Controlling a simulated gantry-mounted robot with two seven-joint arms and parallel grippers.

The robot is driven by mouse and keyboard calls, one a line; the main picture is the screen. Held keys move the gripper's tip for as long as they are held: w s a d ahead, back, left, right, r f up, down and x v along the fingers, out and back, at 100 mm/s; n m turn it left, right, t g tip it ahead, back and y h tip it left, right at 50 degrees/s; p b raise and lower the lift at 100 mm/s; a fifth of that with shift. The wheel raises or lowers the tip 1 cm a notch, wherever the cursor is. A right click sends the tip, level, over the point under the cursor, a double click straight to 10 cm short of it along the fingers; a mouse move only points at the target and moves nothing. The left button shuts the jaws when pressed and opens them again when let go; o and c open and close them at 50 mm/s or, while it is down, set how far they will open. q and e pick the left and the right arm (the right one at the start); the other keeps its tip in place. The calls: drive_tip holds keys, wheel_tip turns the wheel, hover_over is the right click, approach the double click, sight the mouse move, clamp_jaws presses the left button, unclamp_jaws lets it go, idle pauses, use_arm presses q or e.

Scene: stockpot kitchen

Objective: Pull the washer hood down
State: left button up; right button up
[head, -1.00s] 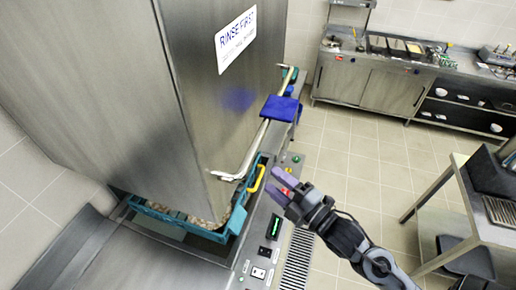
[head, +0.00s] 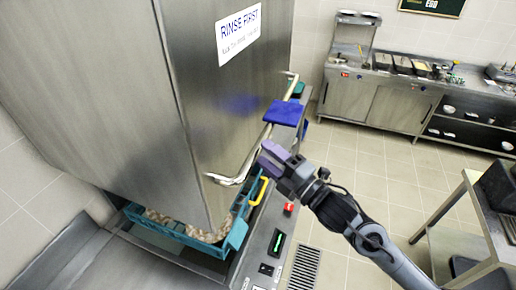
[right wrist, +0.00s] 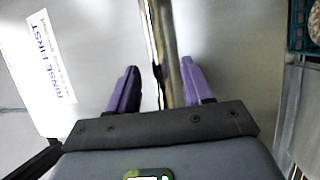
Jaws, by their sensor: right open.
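The washer hood (head: 150,90) is a large steel box with a "RINSE FIRST" label (head: 238,32); it hangs raised a little above the washer bed. My right gripper (head: 268,152) is at the bar, just below the blue pad. In the right wrist view its two purple fingers (right wrist: 158,88) are open, with the bar (right wrist: 171,50) running between them. I cannot tell whether a finger touches the bar. My left gripper is not in view.
A teal crate (head: 185,238) with a yellow handle sits under the hood. The washer's front panel has a red button (head: 289,207) and a green-lit display (head: 277,243). A steel counter (head: 380,95) stands at the back, a steel table (head: 460,200) at right. Tiled floor lies between.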

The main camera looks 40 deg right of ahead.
sight(258, 148)
drive_tip(key=shift+w+a+r+p, duration=0.15)
drive_tip(key=shift+w+r+p, duration=0.1)
drive_tip(key=shift+w, duration=0.7)
drive_tip(key=shift+w+a+r+p, duration=0.1)
drive_tip(key=shift+w+p, duration=0.15)
drive_tip(key=shift+w, duration=0.7)
clamp_jaws()
